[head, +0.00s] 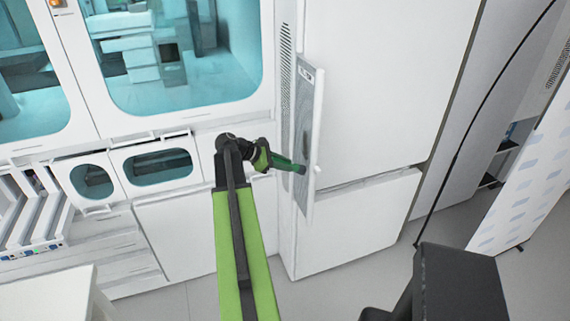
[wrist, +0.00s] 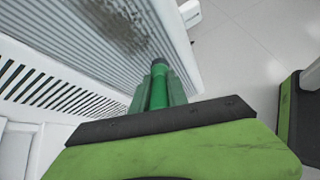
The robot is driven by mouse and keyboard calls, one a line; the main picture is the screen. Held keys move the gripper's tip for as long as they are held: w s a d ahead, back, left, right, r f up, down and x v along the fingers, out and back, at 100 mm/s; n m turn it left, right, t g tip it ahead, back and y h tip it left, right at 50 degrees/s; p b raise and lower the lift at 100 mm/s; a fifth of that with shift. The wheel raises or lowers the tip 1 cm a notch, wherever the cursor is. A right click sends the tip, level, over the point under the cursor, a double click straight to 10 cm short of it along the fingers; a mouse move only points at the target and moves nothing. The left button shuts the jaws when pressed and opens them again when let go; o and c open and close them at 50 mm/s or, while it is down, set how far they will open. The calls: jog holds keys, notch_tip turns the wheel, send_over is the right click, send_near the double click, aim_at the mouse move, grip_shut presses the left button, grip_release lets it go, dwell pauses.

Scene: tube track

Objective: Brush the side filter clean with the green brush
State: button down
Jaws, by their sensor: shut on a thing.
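The side filter (head: 304,115) is a grey, ribbed panel on an open, white-edged door on the side of the tall white machine. In the wrist view the filter (wrist: 85,45) has a dark smudge of dirt at its upper part. My gripper (head: 270,160) is shut on the green brush (head: 290,165), which points right toward the filter's lower part. In the wrist view the brush (wrist: 158,92) ends in a dark tip close to the filter's edge. I cannot tell whether the tip touches the filter.
A slotted vent (head: 285,70) is in the machine wall beside the filter. Glass-fronted cabinets (head: 170,60) stand to the left, with smaller windows below. A white counter (head: 45,290) is at the lower left. Grey floor (head: 350,290) is open in front of the machine.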

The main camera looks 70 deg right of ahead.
jog(key=shift+r+p, duration=1)
jog(key=shift+p, duration=0.05)
jog(key=shift+r, duration=0.1)
jog(key=shift+r+p, duration=0.8)
jog(key=shift+p, duration=0.15)
jog(key=shift+r+p, duration=0.6)
jog(key=shift+r, duration=0.1)
jog(key=shift+r+p, duration=0.85)
jog(key=shift+p, duration=0.1)
